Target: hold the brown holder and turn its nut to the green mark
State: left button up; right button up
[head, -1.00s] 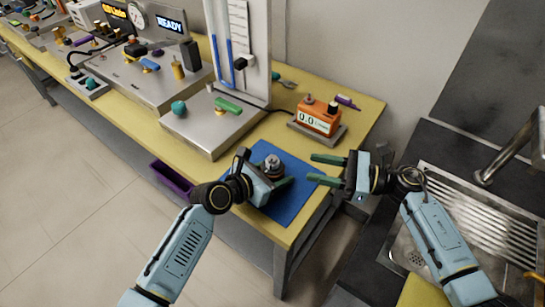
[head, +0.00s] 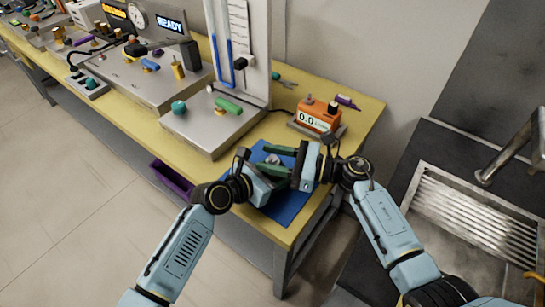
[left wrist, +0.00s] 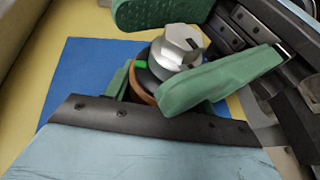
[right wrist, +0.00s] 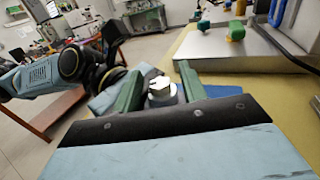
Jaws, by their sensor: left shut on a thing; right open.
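The brown holder (left wrist: 142,90) stands on a blue mat (left wrist: 62,110), partly hidden by green fingers. A black collar with a green mark (left wrist: 140,65) sits above the brown part, and a silver nut (left wrist: 178,48) tops it. My left gripper (left wrist: 150,85) is shut on the holder. My right gripper (right wrist: 157,85) is open, its green fingers on either side of the nut, which shows between them in the right wrist view (right wrist: 161,90). I cannot tell whether they touch it. In the head view the two grippers nearly meet over the mat and hide most of the holder.
An orange meter (head: 318,115) reading 0.0 stands behind the mat. A metal stand (head: 210,125) with a blue tube and a green handle is to the left. A sink (head: 470,215) lies to the right, beyond a gap beside the yellow table.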

jog(key=c, duration=0.8)
jog(key=shift+o, duration=0.2)
jog(key=shift+s+f+m+t, duration=0.1)
jog(key=shift+m+t, duration=0.4)
jog(key=shift+t, duration=0.3)
jog(key=shift+m+t+h, duration=1.6)
jog(key=shift+m+t, duration=0.2)
jog(key=shift+t, duration=0.6)
jog(key=o, duration=0.8)
jog(key=shift+c, duration=0.2)
jog(key=v, duration=1.2)
